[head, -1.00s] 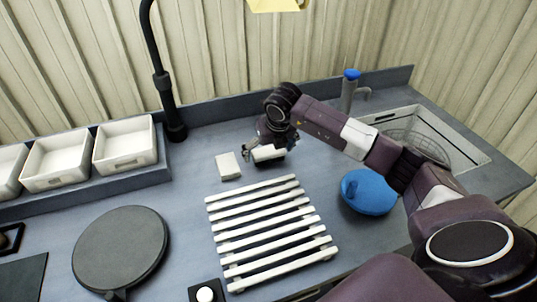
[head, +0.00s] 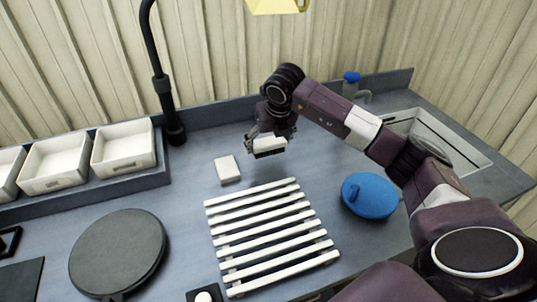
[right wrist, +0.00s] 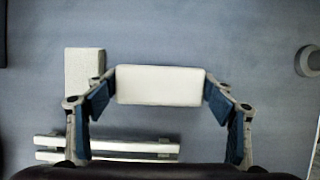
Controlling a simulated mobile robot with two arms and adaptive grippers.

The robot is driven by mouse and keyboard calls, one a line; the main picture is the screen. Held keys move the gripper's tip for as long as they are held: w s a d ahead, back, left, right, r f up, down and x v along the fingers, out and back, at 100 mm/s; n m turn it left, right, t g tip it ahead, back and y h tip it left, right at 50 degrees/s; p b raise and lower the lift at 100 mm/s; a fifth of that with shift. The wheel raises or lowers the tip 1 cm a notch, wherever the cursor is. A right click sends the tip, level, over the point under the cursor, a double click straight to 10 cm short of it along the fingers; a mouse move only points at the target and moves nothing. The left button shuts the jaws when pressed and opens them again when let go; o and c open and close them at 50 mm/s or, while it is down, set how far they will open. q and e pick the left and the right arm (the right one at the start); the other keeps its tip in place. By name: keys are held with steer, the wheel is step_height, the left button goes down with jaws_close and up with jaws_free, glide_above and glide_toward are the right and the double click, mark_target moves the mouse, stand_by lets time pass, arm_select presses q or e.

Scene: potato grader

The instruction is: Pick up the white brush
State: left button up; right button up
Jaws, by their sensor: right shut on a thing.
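The white brush (head: 270,147) has a white top and a dark underside in the head view. My right gripper (head: 266,141) is shut on it and holds it above the counter, behind the slatted rack. In the right wrist view the brush (right wrist: 159,86) sits between the two fingertips of the right gripper (right wrist: 160,88), its white top facing the camera. The dark underside is hidden there. My left gripper is not in view.
A white block (head: 227,169) lies on the counter left of the brush. A white slatted rack (head: 268,232) is in front. A blue lid-like disc (head: 369,196) lies right, near the sink (head: 450,150). White bins (head: 123,147) and a dark round plate (head: 118,252) are left.

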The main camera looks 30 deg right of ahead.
mark_target(269, 141)
arm_select(q)
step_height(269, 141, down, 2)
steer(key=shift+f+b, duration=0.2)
steer(key=shift+b, duration=0.8)
arm_select(e)
step_height(269, 141, up, 15)
steer(key=shift+r, duration=0.1)
steer(key=o, duration=0.5)
steer(key=c, duration=0.3)
steer(key=shift+c, duration=0.2)
